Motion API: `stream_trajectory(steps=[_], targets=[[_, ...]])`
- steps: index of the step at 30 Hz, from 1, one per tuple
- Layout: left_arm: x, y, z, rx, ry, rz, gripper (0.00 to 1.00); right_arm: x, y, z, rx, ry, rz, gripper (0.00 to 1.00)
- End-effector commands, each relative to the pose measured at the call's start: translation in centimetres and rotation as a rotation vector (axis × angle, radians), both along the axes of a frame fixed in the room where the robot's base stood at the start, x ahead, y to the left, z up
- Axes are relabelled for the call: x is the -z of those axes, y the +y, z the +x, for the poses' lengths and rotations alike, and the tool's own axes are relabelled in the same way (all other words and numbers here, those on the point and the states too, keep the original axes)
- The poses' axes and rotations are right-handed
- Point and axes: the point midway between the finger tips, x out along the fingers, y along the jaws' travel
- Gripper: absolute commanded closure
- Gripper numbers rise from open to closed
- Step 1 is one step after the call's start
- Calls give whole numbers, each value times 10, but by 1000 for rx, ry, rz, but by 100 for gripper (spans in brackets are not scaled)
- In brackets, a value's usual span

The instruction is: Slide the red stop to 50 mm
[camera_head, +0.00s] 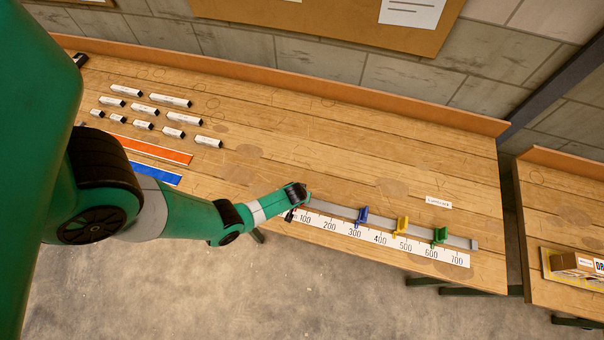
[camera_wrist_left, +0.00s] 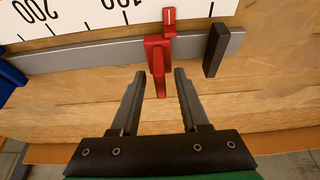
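The red stop (camera_wrist_left: 158,55) sits on the grey rail (camera_wrist_left: 90,52) in the left wrist view. Its pointer tab (camera_wrist_left: 169,20) lies on the white scale (camera_wrist_left: 75,15), on the low side of the 100 mark; the exact reading cannot be told. My left gripper (camera_wrist_left: 160,74) is open, with one finger on each side of the stop's handle and gaps visible. In the head view my left gripper (camera_head: 296,194) is over the rail's low end and hides the red stop. My right gripper is not in view.
A dark end block (camera_wrist_left: 215,50) stands on the rail beside the red stop. Blue (camera_head: 362,215), yellow (camera_head: 401,226) and green (camera_head: 439,235) stops stand further along. Several small labelled blocks (camera_head: 143,110) and orange and blue strips (camera_head: 155,173) lie at the left.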

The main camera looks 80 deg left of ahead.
Motion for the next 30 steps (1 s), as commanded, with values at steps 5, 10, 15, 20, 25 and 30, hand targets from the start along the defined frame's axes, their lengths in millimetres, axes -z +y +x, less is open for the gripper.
stream_trajectory(steps=[5,10,15,20,25,30], targets=[[-2,-1,0,0,0,0,55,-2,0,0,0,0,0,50],[-25,-8,-4,2,-1,2,55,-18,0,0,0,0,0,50],[-68,-22,-11,3,-3,1,55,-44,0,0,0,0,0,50],[-96,-32,-16,2,1,0,55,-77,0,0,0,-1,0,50],[-108,-39,-20,1,1,-1,55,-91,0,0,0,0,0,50],[-108,-40,-21,-1,0,0,55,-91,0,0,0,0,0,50]])
